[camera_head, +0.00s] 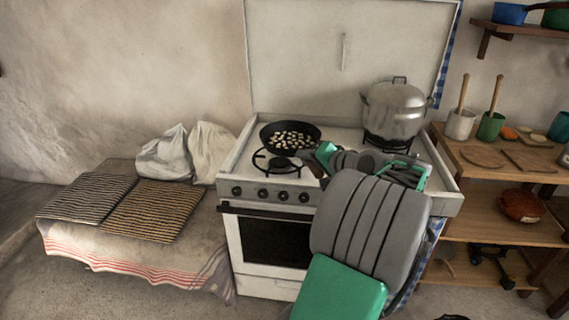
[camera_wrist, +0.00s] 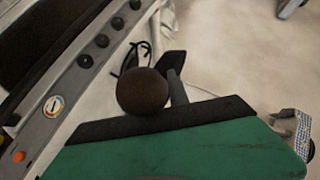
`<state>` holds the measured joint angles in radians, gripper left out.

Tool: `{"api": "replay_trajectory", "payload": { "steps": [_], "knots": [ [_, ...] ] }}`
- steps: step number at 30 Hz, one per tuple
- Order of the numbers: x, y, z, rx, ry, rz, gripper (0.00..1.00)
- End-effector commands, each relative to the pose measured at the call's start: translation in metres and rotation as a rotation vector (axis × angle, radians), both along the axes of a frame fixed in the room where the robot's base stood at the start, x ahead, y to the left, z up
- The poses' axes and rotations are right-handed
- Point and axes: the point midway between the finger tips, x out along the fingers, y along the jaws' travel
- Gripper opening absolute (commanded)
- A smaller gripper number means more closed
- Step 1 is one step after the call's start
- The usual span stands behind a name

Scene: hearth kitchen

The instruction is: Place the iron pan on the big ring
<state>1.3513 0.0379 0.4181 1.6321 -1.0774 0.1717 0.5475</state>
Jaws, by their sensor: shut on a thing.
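The black iron pan (camera_head: 269,136) holds several pale pieces and is over the left side of the white stove, roughly level. My gripper (camera_head: 324,158) is shut on the pan's handle, at the pan's right front. In the wrist view the handle's round brown end (camera_wrist: 142,91) shows just beyond my green gripper. A black ring (camera_head: 272,163) shows at the stove's front left, partly below and in front of the pan. I cannot tell whether the pan touches a ring behind it or hangs above. My arm hides the stove's front right.
A large lidded grey pot (camera_head: 394,112) stands at the stove's back right. The raised stove lid (camera_head: 345,55) closes off the back. Shelves (camera_head: 490,157) with pots and boards stand at the right. A bench with striped mats (camera_head: 150,210) and white sacks (camera_head: 165,155) is at the left.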

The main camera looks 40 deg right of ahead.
Motion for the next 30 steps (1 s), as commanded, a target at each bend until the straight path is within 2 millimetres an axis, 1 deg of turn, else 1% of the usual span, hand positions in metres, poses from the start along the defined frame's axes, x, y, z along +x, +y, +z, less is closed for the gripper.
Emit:
{"api": "replay_trajectory", "payload": {
  "steps": [1,9,12,15,22,27,30],
  "knots": [
    [0.012,-0.003,-0.003,-0.002,-0.004,0.007,0.0],
    [0.075,-0.035,-0.033,-0.002,-0.005,0.006,0.0],
    [0.089,-0.043,-0.057,0.0,-0.004,0.005,0.0],
    [0.101,-0.05,-0.073,-0.002,-0.005,0.003,0.0],
    [0.115,-0.057,-0.092,-0.003,-0.006,0.002,0.0],
    [0.114,-0.057,-0.117,-0.003,-0.006,0.001,0.0],
    [0.114,-0.058,-0.12,-0.005,-0.007,0.001,0.0]
  ]
}}
